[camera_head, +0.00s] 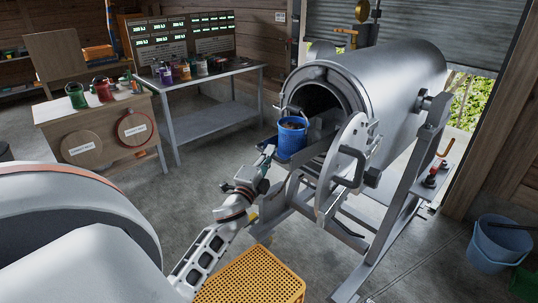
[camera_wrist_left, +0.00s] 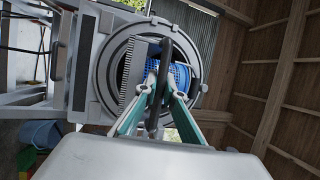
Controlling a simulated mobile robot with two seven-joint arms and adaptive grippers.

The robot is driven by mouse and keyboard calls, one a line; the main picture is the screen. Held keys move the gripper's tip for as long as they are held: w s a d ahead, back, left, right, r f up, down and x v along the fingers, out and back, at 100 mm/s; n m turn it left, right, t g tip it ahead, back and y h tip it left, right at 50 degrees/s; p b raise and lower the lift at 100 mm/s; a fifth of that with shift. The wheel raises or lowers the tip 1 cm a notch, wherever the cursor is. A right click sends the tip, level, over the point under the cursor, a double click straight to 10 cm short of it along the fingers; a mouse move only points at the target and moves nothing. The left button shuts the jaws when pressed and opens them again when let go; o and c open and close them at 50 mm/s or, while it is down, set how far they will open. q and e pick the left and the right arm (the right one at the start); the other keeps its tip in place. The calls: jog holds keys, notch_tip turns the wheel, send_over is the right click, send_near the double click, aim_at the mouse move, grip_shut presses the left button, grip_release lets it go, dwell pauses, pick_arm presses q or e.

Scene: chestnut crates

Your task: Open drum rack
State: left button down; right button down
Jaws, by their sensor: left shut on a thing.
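The large metal drum (camera_head: 385,80) lies on its grey frame, with its mouth open toward the front left and its round door (camera_head: 345,165) swung aside. A grey rack (camera_head: 322,132) shows at the mouth, partly sticking out, with a blue bucket (camera_head: 292,140) at its outer end. My left gripper (camera_head: 269,152) is just in front of the bucket. In the left wrist view its teal fingers (camera_wrist_left: 157,88) are closed around a dark upright handle (camera_wrist_left: 166,62), with the blue bucket (camera_wrist_left: 181,75) behind. How the handle joins the rack is hidden. My right gripper is out of view.
A yellow crate (camera_head: 252,277) stands on the floor below my left arm. A metal table (camera_head: 215,75) with bottles and a wooden bench (camera_head: 95,108) are at the back left. Another blue bucket (camera_head: 500,240) stands at the right. Floor between bench and drum is clear.

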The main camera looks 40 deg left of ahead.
pick_arm(q)
jog(key=c, duration=2.4)
grip_release()
jog(key=v, duration=1.2)
